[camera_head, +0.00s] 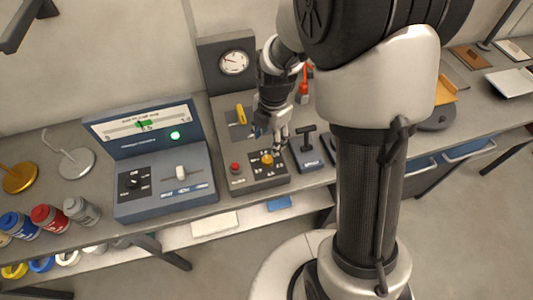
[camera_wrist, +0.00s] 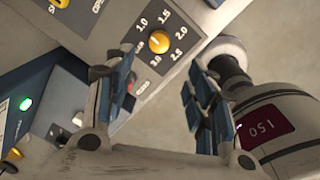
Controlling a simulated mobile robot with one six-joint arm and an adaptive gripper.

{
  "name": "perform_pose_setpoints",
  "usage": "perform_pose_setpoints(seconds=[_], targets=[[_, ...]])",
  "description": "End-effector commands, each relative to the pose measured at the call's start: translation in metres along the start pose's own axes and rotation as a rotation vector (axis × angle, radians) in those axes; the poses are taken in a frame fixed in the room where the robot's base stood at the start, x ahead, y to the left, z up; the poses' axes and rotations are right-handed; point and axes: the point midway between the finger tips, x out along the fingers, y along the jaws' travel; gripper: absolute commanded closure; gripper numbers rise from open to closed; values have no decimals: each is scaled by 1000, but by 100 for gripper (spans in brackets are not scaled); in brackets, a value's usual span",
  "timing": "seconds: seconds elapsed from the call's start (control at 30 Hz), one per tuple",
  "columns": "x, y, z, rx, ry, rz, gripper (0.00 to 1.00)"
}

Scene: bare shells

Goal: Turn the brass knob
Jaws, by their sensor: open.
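The brass knob (camera_head: 267,159) is a small round yellow knob on a grey control box (camera_head: 262,183) at the front of the bench. My gripper (camera_head: 278,143) is over the box, just above and behind the knob in the head view. In the wrist view my gripper (camera_wrist: 162,84) has its two fingers spread wide with nothing between them. The knob appears beyond the fingertips, apart from them.
A red button (camera_head: 235,167) is left of the knob. A black T-shaped handle (camera_head: 306,138) stands close on the right. A blue-grey console (camera_head: 165,205) with a slider is farther left. A round gauge (camera_head: 234,62) stands behind. Floor is open in front of the bench.

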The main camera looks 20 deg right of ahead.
Motion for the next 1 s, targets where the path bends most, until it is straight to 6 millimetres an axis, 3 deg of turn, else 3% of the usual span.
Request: perform_pose_setpoints(seconds=[0.03,0.2,0.5,0.7,1.0], targets=[[15,-2,-1,0,3,-5,49],[53,-2,-1,0,2,-5,49],[104,-1,-1,2,1,-2,49],[118,0,0,1,0,0,49],[119,0,0,2,0,0,50]])
